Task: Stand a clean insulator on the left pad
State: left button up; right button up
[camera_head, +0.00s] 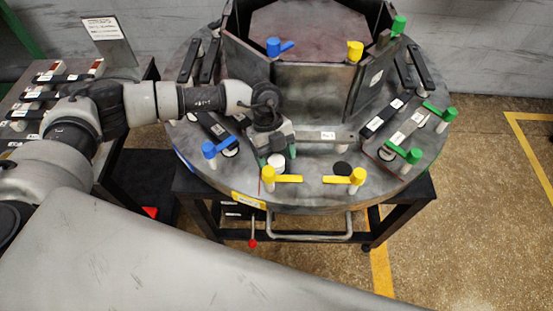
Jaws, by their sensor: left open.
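My left gripper (277,156) reaches in from the left over the front of the round grey table (315,190). It points down and its green-tipped fingers are apart. A white round piece (277,162), which looks like a clean insulator, is upright between or just in front of the fingertips. I cannot tell whether they touch it. It stands where the left pad would be; the pad under it is hidden. A black round pad (342,168) to its right is bare. My right gripper is not in view.
Yellow-handled clamps (285,178) stand close in front of the white piece, with blue (209,149) and green (439,112) ones around the rim. A grey hexagonal chamber (310,92) rises behind. A side bench (105,83) at left holds several labelled dark bars.

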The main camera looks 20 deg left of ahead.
pick_arm(q)
jog(key=b+v, duration=0.1)
jog(key=v, duration=0.9)
jog(key=shift+r, duration=0.35)
